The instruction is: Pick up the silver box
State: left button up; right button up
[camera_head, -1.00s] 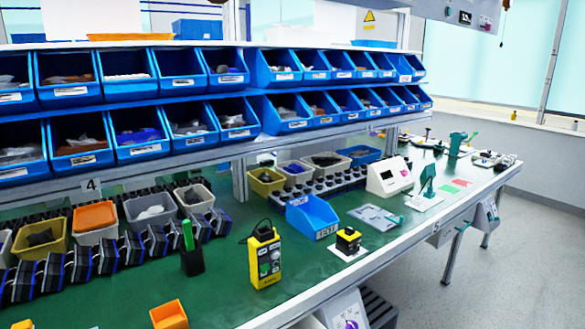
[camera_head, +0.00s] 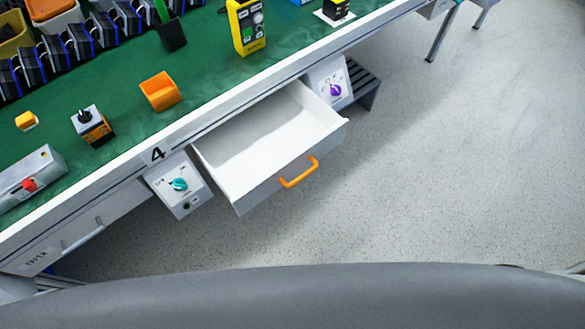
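A silver-grey box (camera_head: 40,173) with a red button on its front lies on the green bench top at the left edge of the picture, close to the bench's front edge. Its left end is cut off by the picture's edge. It is the only silver-looking box I see. Neither of my grippers is in view.
An open, empty white drawer (camera_head: 262,140) with an orange handle (camera_head: 299,172) sticks out below the bench edge. Switch panels (camera_head: 179,187) (camera_head: 333,84) flank it.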

aim_at(43, 171)
jog(key=u, duration=1.9)
